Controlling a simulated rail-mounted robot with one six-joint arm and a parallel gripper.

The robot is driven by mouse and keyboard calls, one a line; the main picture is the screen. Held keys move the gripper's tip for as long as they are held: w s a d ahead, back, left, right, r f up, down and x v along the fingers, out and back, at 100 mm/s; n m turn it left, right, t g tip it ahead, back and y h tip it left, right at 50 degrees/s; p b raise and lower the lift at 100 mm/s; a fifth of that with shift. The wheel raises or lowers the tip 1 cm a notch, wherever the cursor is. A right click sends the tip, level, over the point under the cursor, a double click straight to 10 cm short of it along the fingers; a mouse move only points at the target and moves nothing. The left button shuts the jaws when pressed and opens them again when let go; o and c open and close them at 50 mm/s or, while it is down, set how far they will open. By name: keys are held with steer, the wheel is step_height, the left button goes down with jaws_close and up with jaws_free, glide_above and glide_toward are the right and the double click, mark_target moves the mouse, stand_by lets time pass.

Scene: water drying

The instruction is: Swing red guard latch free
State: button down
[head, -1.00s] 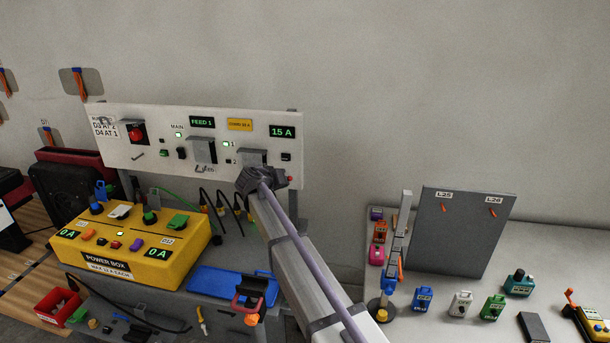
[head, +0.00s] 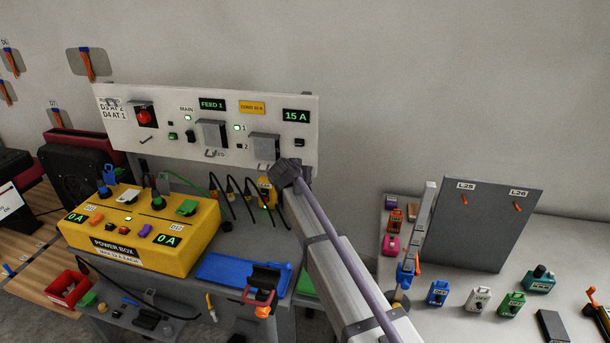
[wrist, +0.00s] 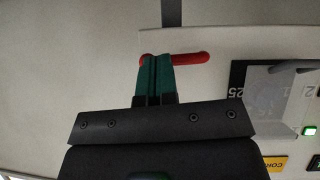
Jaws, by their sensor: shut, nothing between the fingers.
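The red guard latch (wrist: 190,58) is a short red bar by the edge of the white panel in the wrist view. My gripper (wrist: 155,58) has its green fingers together, across the left part of the bar. The bar shows on both sides of the fingertips; I cannot tell whether they touch it. In the head view my gripper (head: 283,172) is at the lower right corner of the panel (head: 225,158), and the latch is hidden there. A grey guard cover (head: 264,147) is just up and left of my gripper; it also shows in the wrist view (wrist: 285,82).
Black cables (head: 250,200) hang below the panel, left of my arm. A yellow power box (head: 150,235) stands at lower left, with a blue tray (head: 225,275) beside it. A grey board (head: 480,225) and several small coloured locks stand on the right. The wall right of the panel is bare.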

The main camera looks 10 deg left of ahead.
steer(key=shift+a, duration=0.1)
stand_by(0.4)
steer(key=p+v, duration=0.8)
steer(key=v, duration=0.6)
steer(key=s+d+f+g, duration=0.2)
steer(key=s+d+g, duration=0.1)
steer(key=s+d, duration=0.5)
steer(key=s+d+f+g+y, duration=0.1)
steer(key=s+d+f+g, duration=0.2)
steer(key=s+d, duration=0.6)
steer(key=s+d+f+g+y, duration=0.1)
steer(key=s+d+f+g, duration=0.2)
steer(key=d, duration=1.2)
steer(key=s+g, duration=0.2)
steer(key=s, duration=0.3)
steer(key=shift+s+n, duration=0.3)
steer(key=shift+s, duration=0.05)
steer(key=c, duration=1.8)
jaws_free()
